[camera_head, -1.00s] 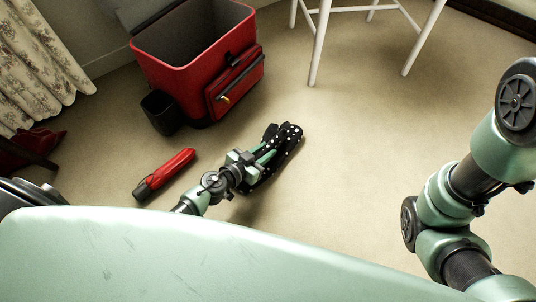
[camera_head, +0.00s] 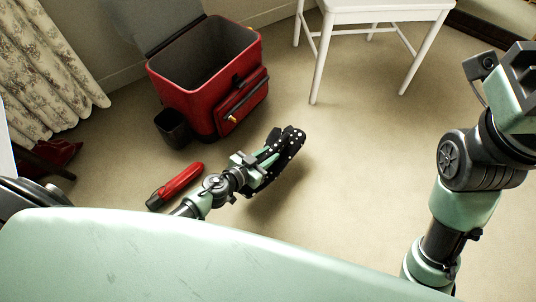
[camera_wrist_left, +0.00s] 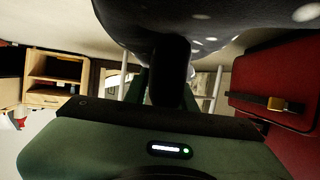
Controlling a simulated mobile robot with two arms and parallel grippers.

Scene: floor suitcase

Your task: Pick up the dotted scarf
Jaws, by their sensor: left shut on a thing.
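The dotted scarf (camera_head: 289,150) is black with white dots. My left gripper (camera_head: 264,162) is shut on it and holds it above the carpet, where a shadow shows below. In the left wrist view the scarf (camera_wrist_left: 200,22) fills the top of the picture, close to the camera, and hides most of the fingers. My right arm is at the right of the head view, with part of its end at the upper right edge; its fingers cannot be made out.
An open red suitcase (camera_head: 193,111) with an empty-looking dark inside stands at the upper left. A red and black umbrella (camera_head: 176,184) lies on the carpet left of my left gripper. A white chair (camera_head: 385,16) stands at the back. The carpet at centre right is clear.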

